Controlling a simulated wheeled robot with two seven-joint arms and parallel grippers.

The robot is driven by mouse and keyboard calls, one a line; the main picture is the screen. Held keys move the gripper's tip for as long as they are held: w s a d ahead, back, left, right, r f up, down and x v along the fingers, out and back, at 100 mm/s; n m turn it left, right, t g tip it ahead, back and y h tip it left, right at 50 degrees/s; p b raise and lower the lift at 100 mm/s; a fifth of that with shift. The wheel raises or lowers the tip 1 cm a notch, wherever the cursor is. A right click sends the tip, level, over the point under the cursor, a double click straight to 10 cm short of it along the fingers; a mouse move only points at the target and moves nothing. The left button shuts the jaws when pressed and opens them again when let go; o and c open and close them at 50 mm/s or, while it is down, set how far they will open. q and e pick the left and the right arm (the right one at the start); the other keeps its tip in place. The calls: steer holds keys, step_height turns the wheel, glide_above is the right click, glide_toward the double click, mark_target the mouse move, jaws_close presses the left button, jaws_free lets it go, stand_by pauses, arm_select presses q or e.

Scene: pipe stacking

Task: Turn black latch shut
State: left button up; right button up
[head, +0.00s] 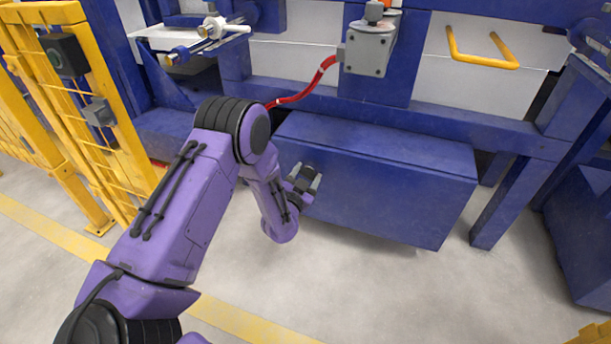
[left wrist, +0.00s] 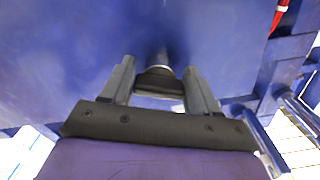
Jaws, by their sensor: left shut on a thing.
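The black latch (left wrist: 158,80) is on the face of a blue box (head: 400,190), at the end of a short stem. My left gripper (head: 308,182) is at the left part of the box's front face. In the left wrist view its two grey fingers stand on either side of the latch, shut on it. In the head view the latch is small and mostly hidden by the fingers, so its angle is hard to tell. My right gripper is in neither view.
A blue frame with white panels stands behind the box. A grey unit (head: 370,52) with a red hose (head: 305,92) is above it. A yellow handle (head: 482,62) is at upper right, a yellow fence (head: 95,110) at left. The floor in front is clear.

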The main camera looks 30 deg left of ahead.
arm_select(q)
steer(key=n+p, duration=0.2)
steer(key=n, duration=0.1)
steer(key=shift+d+r, duration=0.1)
steer(key=shift+r, duration=0.05)
steer(key=shift+n+p, duration=0.35)
steer(key=shift+n, duration=0.45)
steer(key=shift+f, duration=0.2)
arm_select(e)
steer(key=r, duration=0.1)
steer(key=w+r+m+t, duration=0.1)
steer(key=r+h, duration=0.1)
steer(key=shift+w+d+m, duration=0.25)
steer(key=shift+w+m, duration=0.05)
arm_select(q)
steer(key=o, duration=1)
steer(key=shift+c, duration=0.2)
